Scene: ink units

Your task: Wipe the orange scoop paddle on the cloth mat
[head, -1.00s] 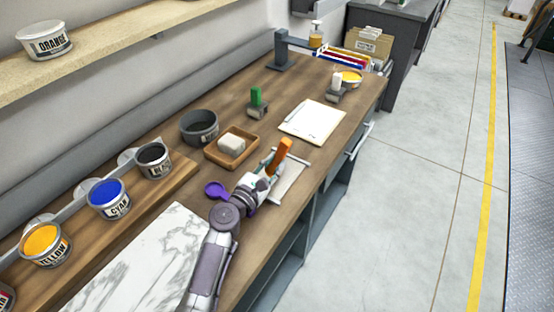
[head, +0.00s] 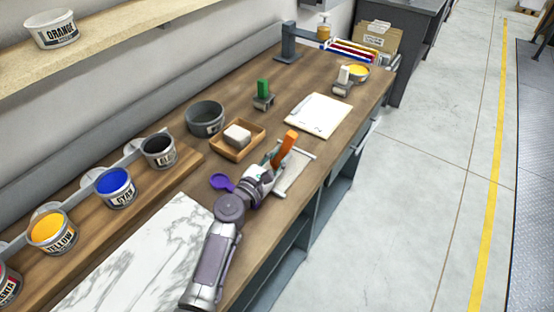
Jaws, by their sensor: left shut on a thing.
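The orange scoop paddle (head: 286,145) sticks up, tilted, from my left gripper (head: 272,166), which is shut on it. The cloth mat (head: 297,178) is a pale, framed rectangle at the bench's front edge. The gripper and paddle are over its left part. I cannot tell whether the paddle's lower end touches the mat, as the gripper hides it. My right gripper is not in view.
A wooden tray with a pale block (head: 237,135) and a dark bowl (head: 205,119) stand behind the gripper. A purple scoop (head: 223,182) lies left of it. A clipboard (head: 317,115), ink tubs (head: 116,187) and a marble slab (head: 140,262) are on the bench.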

